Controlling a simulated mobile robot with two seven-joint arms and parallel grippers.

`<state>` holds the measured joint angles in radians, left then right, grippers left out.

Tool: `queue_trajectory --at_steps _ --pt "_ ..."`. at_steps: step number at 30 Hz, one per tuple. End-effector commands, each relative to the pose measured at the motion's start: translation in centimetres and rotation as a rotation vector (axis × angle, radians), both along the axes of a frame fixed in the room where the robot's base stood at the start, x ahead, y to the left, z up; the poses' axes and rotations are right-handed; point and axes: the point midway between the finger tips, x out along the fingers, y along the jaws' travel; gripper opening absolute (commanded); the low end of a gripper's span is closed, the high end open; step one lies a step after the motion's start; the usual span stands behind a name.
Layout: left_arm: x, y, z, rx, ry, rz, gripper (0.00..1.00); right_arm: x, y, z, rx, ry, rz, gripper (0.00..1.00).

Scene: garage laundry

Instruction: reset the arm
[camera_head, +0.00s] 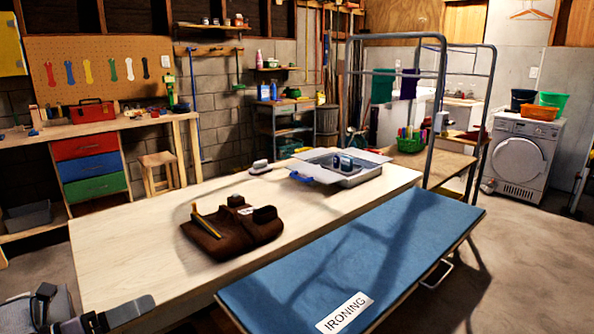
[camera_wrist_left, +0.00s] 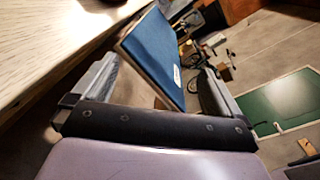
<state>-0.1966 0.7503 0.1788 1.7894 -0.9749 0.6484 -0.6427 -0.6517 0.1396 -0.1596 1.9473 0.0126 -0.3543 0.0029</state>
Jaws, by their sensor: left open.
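My left gripper (camera_head: 100,315) is at the lower left of the head view, at the near left edge of the light wooden table (camera_head: 150,228). In the left wrist view its two fingers (camera_wrist_left: 160,72) stand wide apart with nothing held between them. The gripper is open and empty. The blue ironing board (camera_head: 365,250) lies beside the table in the head view; its blue surface also shows beyond the fingers in the left wrist view (camera_wrist_left: 152,50). My right gripper is in neither view.
A brown tool belt (camera_head: 235,235) and a grey tray with open flaps (camera_head: 362,178) rest on the table. A metal rack (camera_head: 440,100) stands behind the board. A workbench (camera_head: 70,130) lines the left wall. The floor at the right is mostly clear.

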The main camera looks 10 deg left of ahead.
Motion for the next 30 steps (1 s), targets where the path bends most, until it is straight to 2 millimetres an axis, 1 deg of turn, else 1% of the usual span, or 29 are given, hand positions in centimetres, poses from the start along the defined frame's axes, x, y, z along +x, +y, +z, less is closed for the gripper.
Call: queue_trajectory --at_steps 1,2,3,5,6,8,9,11,12,15,18,21,24,30 --pt "-0.6 -1.1 -1.2 -0.183 0.077 0.056 1.0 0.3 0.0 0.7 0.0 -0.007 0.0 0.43" --pt "-0.9 -1.5 -2.0 -0.297 0.126 0.094 1.0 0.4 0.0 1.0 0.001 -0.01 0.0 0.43" --pt "-1.4 -2.1 -3.2 -0.454 0.197 0.152 1.0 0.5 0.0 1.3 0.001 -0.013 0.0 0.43" --pt "-2.3 -2.8 -5.3 -0.692 0.318 0.248 1.0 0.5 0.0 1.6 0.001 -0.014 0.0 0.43" --pt "-3.1 -3.3 -7.0 -0.849 0.404 0.316 1.0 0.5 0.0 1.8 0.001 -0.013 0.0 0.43" --pt "-4.6 -4.3 -9.7 -1.082 0.542 0.427 1.0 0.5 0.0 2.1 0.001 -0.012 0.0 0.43" --pt "-5.8 -5.1 -11.6 -1.232 0.635 0.503 1.0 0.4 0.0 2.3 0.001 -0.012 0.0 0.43" --pt "-7.9 -6.6 -14.4 -1.439 0.776 0.618 1.0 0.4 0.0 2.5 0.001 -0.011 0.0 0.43" --pt "-9.3 -7.8 -16.1 -1.563 0.865 0.692 1.0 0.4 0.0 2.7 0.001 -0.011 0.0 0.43" --pt "-12.7 -10.8 -19.3 -1.806 1.054 0.851 1.0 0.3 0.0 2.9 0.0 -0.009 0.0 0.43" --pt "-15.0 -13.1 -20.9 -1.95 1.178 0.958 1.0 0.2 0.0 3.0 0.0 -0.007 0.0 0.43" --pt "-16.2 -14.3 -21.7 -2.019 1.243 1.013 1.0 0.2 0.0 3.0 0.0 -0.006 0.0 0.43" --pt "-16.6 -14.7 -21.9 -2.04 1.263 1.03 1.0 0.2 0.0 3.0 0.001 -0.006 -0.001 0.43" --pt "-16.5 -14.6 -22.0 -2.037 1.261 1.029 1.0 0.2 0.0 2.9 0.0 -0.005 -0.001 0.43"
